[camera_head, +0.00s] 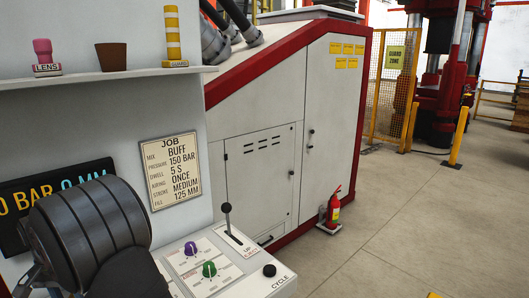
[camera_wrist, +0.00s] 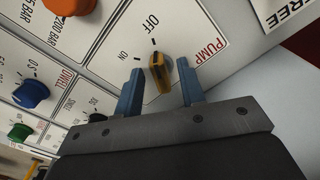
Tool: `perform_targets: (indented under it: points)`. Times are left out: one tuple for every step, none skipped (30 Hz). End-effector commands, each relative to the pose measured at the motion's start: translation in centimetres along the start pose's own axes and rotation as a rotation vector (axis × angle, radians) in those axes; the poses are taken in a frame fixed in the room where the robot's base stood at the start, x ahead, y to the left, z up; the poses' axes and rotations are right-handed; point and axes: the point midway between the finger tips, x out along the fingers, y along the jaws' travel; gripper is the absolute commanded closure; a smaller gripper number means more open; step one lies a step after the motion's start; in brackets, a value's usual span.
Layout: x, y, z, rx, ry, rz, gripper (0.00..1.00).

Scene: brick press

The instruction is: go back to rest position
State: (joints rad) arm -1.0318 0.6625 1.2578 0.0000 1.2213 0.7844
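In the wrist view, my gripper (camera_wrist: 160,88) is open, its two blue fingers on either side of a yellow and black knob (camera_wrist: 160,72) on the panel labelled PUMP. A gap shows between the knob and each finger. The knob's upper end appears to face the mark by OFF rather than the one by ON. In the head view, my dark grey arm fills the lower left and my gripper is out of sight.
Near the gripper are a blue knob (camera_wrist: 31,94), a green knob (camera_wrist: 20,131) and an orange knob (camera_wrist: 69,5). In the head view, a lever (camera_head: 227,210), purple knob (camera_head: 191,248), green knob (camera_head: 209,269) and black CYCLE button (camera_head: 269,270) stand right of my arm. A shelf (camera_head: 100,79) is above.

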Motion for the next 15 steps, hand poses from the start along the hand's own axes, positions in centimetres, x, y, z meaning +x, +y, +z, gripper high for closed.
perform_targets:
  points:
    - [-0.2,0.0,0.0,0.0,0.001,-0.001,0.64]
    - [-0.3,0.0,0.0,0.0,0.001,-0.001,0.64]
    - [-0.6,0.0,0.0,0.0,0.001,-0.001,0.64]
    - [-0.9,0.0,0.0,0.001,0.001,-0.001,0.64]
    - [-1.2,0.0,0.0,0.001,0.001,-0.001,0.64]
    - [-1.8,-0.1,-0.1,0.001,0.003,-0.003,0.64]
    - [-2.3,-0.1,-0.1,0.001,0.003,-0.003,0.64]
    - [-2.8,-0.1,-0.1,0.001,0.003,-0.003,0.64]
    - [-3.5,-0.1,-0.1,0.001,0.003,-0.003,0.64]
    - [-4.1,-0.1,-0.1,0.001,0.002,-0.002,0.64]
    - [-4.7,-0.1,-0.1,0.001,0.003,-0.003,0.64]
    - [-5.6,-0.1,-0.1,0.001,0.003,-0.003,0.64]
    - [-6.2,-0.1,-0.1,0.001,0.003,-0.004,0.64]
    - [-6.8,-0.1,-0.1,0.001,0.003,-0.003,0.64]
    - [-7.6,-0.1,-0.1,0.001,0.004,-0.004,0.64]
